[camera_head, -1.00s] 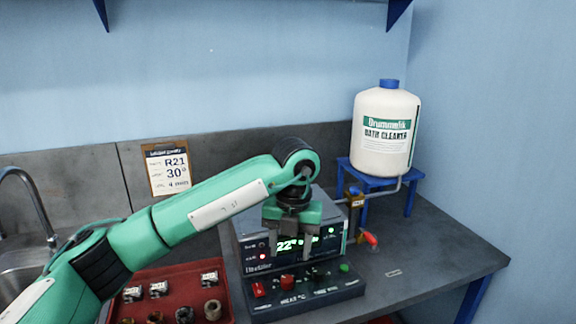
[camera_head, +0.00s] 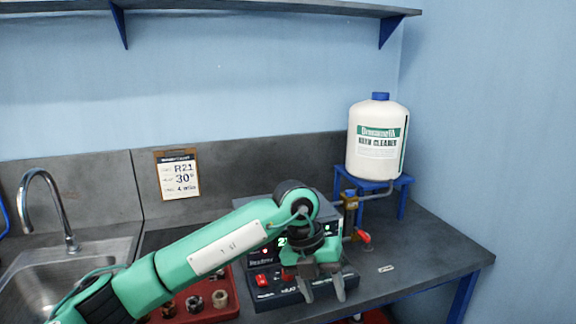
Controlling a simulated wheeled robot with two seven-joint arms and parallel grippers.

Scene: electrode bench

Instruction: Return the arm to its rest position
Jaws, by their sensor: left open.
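My left arm comes in from the lower left and reaches across the bench. Its left gripper (camera_head: 324,293) points down in front of the control unit (camera_head: 262,279), with its two grey fingers apart and nothing between them. The gripper and wrist hide much of the unit's display and its right-hand controls. Red switches on the unit's front panel still show to the left of the fingers. My right gripper is not in view.
A red tray (camera_head: 224,312) with several small metal parts lies partly under my arm. A sink with a tap (camera_head: 47,205) is at left. A white cleaner bottle (camera_head: 377,148) stands on a blue stand (camera_head: 404,184), near a red-handled valve (camera_head: 364,236). The bench's right end is mostly clear.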

